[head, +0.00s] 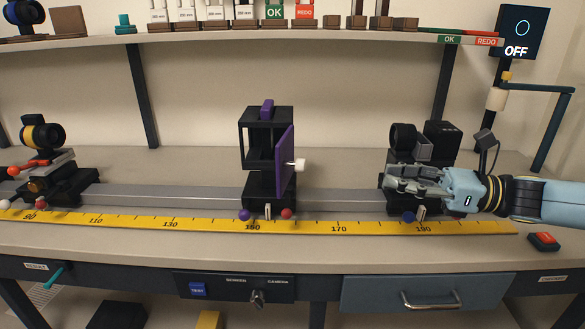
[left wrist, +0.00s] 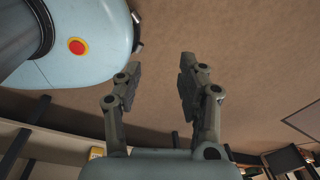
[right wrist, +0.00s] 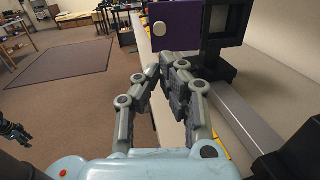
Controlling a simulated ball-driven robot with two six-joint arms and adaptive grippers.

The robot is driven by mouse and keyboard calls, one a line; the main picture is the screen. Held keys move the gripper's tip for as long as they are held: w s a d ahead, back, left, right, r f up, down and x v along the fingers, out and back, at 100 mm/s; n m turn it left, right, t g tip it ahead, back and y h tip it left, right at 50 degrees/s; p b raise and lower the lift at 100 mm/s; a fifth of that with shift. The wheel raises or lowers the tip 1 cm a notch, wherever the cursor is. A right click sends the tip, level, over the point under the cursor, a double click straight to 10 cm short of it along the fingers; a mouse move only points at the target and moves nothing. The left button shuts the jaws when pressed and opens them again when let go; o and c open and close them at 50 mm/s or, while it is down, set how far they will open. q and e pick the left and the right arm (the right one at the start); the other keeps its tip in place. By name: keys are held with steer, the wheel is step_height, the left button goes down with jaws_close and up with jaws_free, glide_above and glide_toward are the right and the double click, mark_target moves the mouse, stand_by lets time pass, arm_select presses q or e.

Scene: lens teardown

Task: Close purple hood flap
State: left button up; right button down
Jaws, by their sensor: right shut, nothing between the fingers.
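The purple hood flap (head: 285,162) stands swung out at the right side of the black hood frame (head: 244,135) on the rail, near the 150 mark. A white knob (head: 299,164) sticks out from its right face. In the right wrist view the flap (right wrist: 190,28) and its round knob (right wrist: 159,29) show ahead of and above the fingertips. My right gripper (head: 392,180) is shut and empty, well to the right of the flap and apart from it. My left gripper (left wrist: 155,85) is open and empty over brown floor; it does not show in the head view.
A black lens mount (head: 404,138) stands on the rail behind my right gripper. Another carriage with a yellow-ringed lens (head: 43,136) is at the far left. A yellow ruler (head: 320,226) runs along the front of the rail. The rail between flap and gripper is clear.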

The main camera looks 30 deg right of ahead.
arm_select(q)
steer(key=shift+w+a+f+b, duration=0.15)
steer(key=shift+w+f+b, duration=0.25)
steer(key=shift+w, duration=0.05)
arm_select(e)
steer(key=x, duration=1.3)
steer(key=shift+w+g, duration=0.3)
steer(key=shift+w, duration=0.05)
arm_select(q)
steer(key=shift+w+a+r, duration=0.1)
arm_select(e)
steer(key=shift+a, duration=0.15)
